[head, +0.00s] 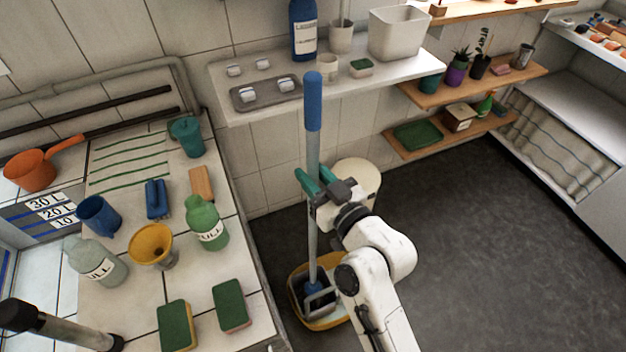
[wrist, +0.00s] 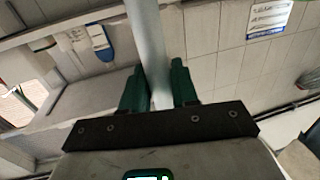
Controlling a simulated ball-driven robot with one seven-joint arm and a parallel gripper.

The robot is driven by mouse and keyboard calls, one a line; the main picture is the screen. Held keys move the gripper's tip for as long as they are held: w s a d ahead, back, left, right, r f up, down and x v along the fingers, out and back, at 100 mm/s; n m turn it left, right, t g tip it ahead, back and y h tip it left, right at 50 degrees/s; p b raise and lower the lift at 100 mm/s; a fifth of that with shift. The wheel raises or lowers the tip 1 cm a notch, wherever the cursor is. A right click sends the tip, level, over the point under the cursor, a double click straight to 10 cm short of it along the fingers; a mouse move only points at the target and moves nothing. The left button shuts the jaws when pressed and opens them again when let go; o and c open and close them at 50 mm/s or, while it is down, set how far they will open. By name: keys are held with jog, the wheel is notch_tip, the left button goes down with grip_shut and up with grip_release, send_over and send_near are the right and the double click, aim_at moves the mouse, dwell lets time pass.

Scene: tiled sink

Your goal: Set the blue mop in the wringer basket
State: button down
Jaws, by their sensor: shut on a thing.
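The blue mop stands upright in the middle of the head view, with a blue grip on top and a grey shaft (head: 313,155). My gripper (head: 312,186) has green fingers and is shut on the shaft, partway up. In the wrist view the shaft (wrist: 147,45) runs between the two green fingers (wrist: 158,88). The shaft's lower end meets a blue piece over the wringer basket (head: 318,300), which is grey and sits on a yellow bucket (head: 330,322) on the floor. The mop head is mostly hidden, so I cannot tell how deep it sits in the basket.
A tiled counter (head: 135,285) at left holds bottles, sponges, a yellow funnel and a blue mug. A white shelf (head: 385,68) runs behind the mop. A cream round bin (head: 357,176) stands behind my gripper. The dark floor (head: 470,250) at right is clear.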

jog(key=shift+f, duration=1.05)
jog(key=c, duration=0.9)
grip_release()
jog(key=shift+o, duration=0.2)
jog(key=b+v, duration=0.4)
jog(key=v, duration=0.8)
jog(key=shift+r, duration=0.2)
jog(key=shift+f, duration=0.1)
